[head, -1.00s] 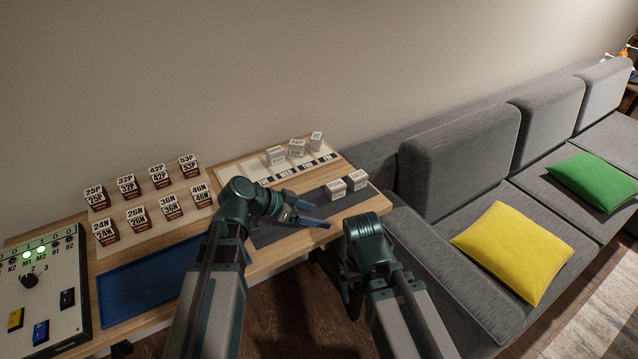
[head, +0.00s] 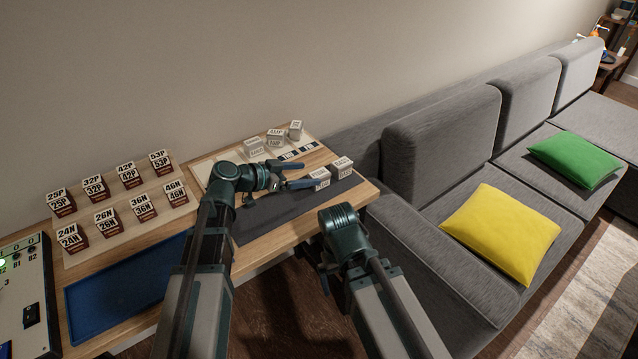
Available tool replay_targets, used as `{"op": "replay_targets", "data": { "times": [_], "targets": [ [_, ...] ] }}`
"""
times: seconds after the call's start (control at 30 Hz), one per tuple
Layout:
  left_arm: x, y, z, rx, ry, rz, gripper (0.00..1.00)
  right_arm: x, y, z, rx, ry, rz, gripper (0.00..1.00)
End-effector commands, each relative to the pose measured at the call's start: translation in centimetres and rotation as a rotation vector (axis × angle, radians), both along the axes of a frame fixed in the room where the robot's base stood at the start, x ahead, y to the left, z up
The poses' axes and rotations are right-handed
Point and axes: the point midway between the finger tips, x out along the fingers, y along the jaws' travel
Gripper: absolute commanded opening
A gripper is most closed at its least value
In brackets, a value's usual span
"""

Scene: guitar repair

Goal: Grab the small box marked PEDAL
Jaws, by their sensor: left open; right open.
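Two small white boxes stand side by side on the dark mat (head: 275,215) in the head view, a left one (head: 319,178) and a right one (head: 342,166). Three more pale boxes stand on the board behind, a left one (head: 254,146), a middle one (head: 275,138) and a right one (head: 296,130). Their labels are too small to read, so I cannot tell which says PEDAL. My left gripper (head: 303,174) is open, with its fingers pointing right, close to the left box on the mat. My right gripper (head: 327,270) is open in front of the table, its fingers mostly hidden.
Several dark red labelled blocks (head: 104,222) stand on a tan board at the left. A blue tray (head: 125,285) lies in front of them, beside a switch panel (head: 28,290). A grey sofa (head: 440,120) with yellow (head: 502,233) and green (head: 575,160) cushions stands right of the table.

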Motion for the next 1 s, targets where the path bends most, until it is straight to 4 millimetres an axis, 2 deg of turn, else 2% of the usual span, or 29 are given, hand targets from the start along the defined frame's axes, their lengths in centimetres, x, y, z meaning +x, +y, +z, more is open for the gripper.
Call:
{"op": "replay_targets", "data": {
  "times": [0.37,0.7,0.93,1.0],
  "targets": [
    [0.6,-0.9,-0.6,0.000,0.000,0.000,0.85,0.0,0.0,-0.6,0.000,0.000,0.000,0.99],
    [2.9,-4.2,-2.4,0.001,0.001,0.000,0.85,0.0,0.0,-2.4,0.000,0.000,0.000,0.99],
    [2.9,-4.4,-2.3,0.001,0.001,0.001,0.85,0.0,0.0,-2.3,0.000,0.000,0.000,0.99],
    [2.9,-4.3,-2.3,0.000,0.000,0.001,0.72,0.0,0.0,-2.3,0.000,0.000,0.000,0.99]
  ]
}}
